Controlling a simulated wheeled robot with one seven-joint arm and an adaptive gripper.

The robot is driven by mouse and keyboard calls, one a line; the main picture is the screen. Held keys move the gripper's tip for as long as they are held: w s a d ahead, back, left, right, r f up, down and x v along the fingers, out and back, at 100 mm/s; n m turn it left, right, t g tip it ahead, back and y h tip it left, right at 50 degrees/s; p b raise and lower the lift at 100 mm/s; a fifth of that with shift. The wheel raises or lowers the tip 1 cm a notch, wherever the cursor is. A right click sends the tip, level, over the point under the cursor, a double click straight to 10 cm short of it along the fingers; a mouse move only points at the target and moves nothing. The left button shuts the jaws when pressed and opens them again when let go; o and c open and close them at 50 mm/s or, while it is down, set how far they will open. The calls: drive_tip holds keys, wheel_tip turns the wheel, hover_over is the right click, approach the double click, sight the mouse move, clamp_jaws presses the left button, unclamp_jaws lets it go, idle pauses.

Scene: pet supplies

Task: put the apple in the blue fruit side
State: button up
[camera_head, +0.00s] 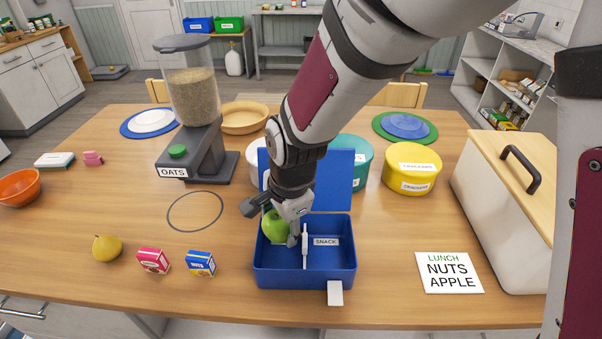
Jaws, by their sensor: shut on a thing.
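A green apple (274,227) is between the fingers of my gripper (272,222), which is shut on it. The apple is at the left compartment of the open blue lunch box (306,279). Whether it touches the box floor cannot be told. A white divider (305,247) splits the box. The right compartment carries a SNACK label (326,241) and looks empty. The blue lid stands up behind, partly hidden by my arm. Any label on the left compartment is hidden by the apple and gripper.
A pear (107,248), a pink box (153,261) and a blue box (201,263) lie left of the lunch box. An oats dispenser (190,110) and a yellow tin (411,169) stand behind. A note reading LUNCH NUTS APPLE (449,272) and a large bin (505,210) are at right.

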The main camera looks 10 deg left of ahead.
sight(283, 259)
wheel_tip(283, 259, down, 10)
drive_tip(key=shift+r, duration=0.1)
idle(0.4)
drive_tip(key=shift+f, duration=0.25)
drive_tip(key=o, duration=1)
drive_tip(key=shift+c, duration=0.2)
